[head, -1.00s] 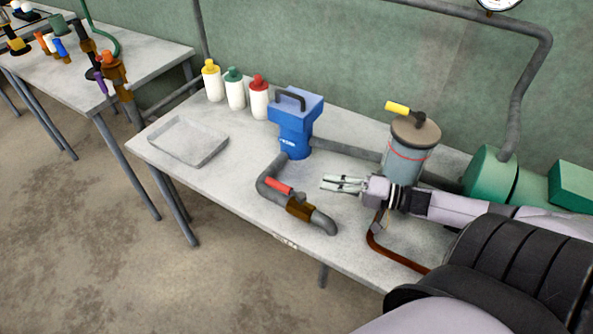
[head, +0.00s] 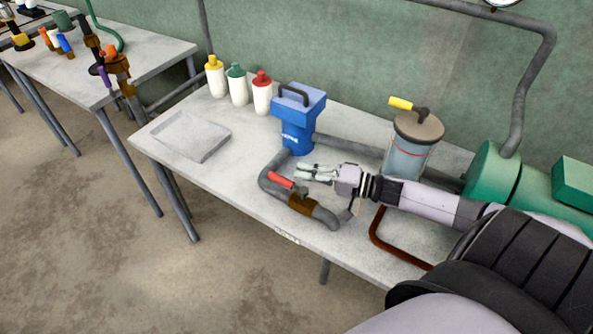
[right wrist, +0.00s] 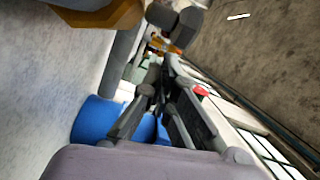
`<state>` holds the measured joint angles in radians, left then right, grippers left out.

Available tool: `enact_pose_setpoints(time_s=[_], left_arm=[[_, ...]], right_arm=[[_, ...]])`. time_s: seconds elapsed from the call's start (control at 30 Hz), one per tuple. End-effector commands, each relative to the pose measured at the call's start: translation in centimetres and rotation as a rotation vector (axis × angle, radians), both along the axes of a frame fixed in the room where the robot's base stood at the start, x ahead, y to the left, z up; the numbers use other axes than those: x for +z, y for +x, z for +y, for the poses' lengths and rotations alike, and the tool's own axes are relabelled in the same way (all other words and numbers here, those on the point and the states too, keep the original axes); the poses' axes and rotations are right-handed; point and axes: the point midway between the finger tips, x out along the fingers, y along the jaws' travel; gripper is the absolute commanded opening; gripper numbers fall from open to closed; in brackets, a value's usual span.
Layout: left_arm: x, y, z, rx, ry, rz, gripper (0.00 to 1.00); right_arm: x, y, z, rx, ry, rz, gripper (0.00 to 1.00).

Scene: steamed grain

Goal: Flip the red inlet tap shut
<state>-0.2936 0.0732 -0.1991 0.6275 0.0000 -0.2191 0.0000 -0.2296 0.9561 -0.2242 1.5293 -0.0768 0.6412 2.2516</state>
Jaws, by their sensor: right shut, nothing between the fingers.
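The red tap handle (head: 281,180) sits on the grey bent inlet pipe (head: 268,184), beside the brown valve body (head: 302,204). It lies roughly along the pipe, pointing up-left from the valve. My right gripper (head: 299,174) is shut and empty, with its fingertips close to the right of the handle in the head view. I cannot tell whether they touch it. In the right wrist view the gripper (right wrist: 160,85) points away from the camera; a small red patch (right wrist: 201,90) shows beside it, too unclear to name. My left gripper is not in view.
A blue filter housing (head: 297,120) stands just behind the tap. A clear-walled canister with a yellow lever (head: 401,103) stands to the right, near my forearm. Several bottles (head: 238,90) and an empty grey tray (head: 190,137) occupy the left of the table.

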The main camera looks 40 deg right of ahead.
Motion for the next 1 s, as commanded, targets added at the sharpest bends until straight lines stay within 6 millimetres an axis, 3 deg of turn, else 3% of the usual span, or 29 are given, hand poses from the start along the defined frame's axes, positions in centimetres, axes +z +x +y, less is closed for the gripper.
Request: enact_pose_setpoints(time_s=[0.27,1.0], left_arm=[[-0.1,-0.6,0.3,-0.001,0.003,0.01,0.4],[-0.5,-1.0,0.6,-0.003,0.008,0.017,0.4]], right_arm=[[-0.1,1.9,1.4,0.0,0.0,0.0,0.0],[-0.2,1.5,0.7,0.042,-0.001,0.002,0.0]])
